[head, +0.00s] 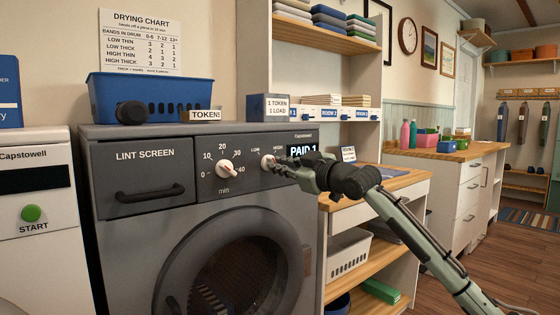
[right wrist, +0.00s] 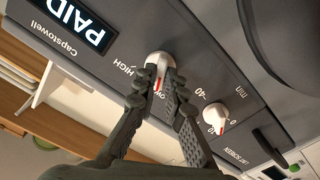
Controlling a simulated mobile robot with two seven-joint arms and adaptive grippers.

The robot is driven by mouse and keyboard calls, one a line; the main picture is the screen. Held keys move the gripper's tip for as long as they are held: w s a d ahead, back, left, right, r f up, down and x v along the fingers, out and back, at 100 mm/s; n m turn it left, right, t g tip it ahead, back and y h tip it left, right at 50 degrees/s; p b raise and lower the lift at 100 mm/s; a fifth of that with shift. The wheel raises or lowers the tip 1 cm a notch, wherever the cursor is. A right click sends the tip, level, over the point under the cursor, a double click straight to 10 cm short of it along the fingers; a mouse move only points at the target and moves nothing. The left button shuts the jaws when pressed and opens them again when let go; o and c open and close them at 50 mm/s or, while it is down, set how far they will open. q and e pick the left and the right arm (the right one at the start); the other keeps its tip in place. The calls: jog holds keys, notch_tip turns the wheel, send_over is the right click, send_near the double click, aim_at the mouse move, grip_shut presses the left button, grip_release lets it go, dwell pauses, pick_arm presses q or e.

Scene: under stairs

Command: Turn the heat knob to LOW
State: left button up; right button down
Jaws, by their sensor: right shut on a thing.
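The heat knob (head: 268,161) is a small white dial with a red mark on the grey dryer's front panel, below the words LOW (head: 255,151) and HIGH (head: 279,148). My right gripper (head: 276,163) reaches it from the right and is shut on it. In the right wrist view the fingers (right wrist: 157,84) sit on either side of the heat knob (right wrist: 157,60). There the red mark runs down the knob toward the partly hidden LOW word; its exact setting I cannot tell. My left gripper is not in view.
The timer knob (head: 226,170) sits just left of the heat knob. A lit PAID display (head: 303,149) is at its upper right. The lint screen drawer (head: 150,175) is farther left. A blue basket (head: 155,98) and a token box (head: 268,107) stand on the dryer.

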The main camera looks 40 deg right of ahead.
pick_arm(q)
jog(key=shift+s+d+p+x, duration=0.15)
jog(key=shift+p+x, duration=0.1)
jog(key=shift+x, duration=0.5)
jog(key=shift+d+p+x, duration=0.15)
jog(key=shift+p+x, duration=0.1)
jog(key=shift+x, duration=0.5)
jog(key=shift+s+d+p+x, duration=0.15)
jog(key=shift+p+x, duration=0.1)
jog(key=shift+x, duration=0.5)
pick_arm(e)
jog(key=shift+n, duration=1.7)
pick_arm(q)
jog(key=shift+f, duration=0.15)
pick_arm(e)
jog(key=c, duration=1.6)
grip_release()
jog(key=shift+s, duration=0.1)
jog(key=s, duration=1.1)
jog(key=shift+s+d, duration=0.4)
jog(key=shift+d, duration=0.05)
